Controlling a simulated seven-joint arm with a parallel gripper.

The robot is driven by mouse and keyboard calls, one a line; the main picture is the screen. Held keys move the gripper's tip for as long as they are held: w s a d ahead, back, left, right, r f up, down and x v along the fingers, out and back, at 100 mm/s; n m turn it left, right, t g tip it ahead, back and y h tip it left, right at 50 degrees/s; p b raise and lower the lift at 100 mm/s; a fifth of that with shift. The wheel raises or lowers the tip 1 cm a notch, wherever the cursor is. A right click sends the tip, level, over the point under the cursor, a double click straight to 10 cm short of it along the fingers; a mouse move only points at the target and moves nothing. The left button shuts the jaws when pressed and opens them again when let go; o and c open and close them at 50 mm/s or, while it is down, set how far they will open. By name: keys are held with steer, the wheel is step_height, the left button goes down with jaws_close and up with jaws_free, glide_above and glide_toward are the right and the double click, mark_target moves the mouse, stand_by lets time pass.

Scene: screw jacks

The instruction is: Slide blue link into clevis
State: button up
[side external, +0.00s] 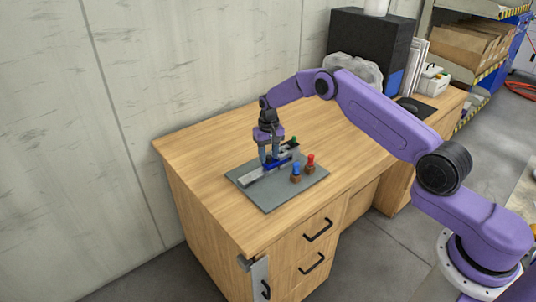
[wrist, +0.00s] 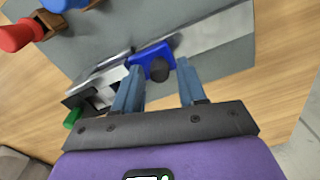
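The blue link (wrist: 150,58) lies on a silver rail (wrist: 205,38) fixed to the grey plate; it also shows in the side view (side external: 281,163). A dark round knob (wrist: 159,70) is at the link, between my fingertips. My gripper (wrist: 161,72) points down over the link, with its fingers apart and visible gaps beside the knob. In the side view my gripper (side external: 270,160) is low over the rail. A pale metal piece with a black block (wrist: 88,97) and a green knob (wrist: 73,118) sits at the rail's end. I cannot tell clearly which part is the clevis.
A red-topped peg (side external: 310,160) and a blue-topped peg (side external: 296,170) stand on the grey plate (side external: 268,200) to the right of the rail. The wooden desk (side external: 195,150) is clear around the plate. A black box (side external: 365,45) stands at the back.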

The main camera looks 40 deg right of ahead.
mark_target(269, 155)
steer(key=shift+d, duration=0.6)
steer(key=shift+r, duration=0.35)
steer(key=r, duration=0.4)
steer(key=a+r, duration=0.1)
steer(key=r, duration=0.2)
steer(key=shift+r, duration=0.15)
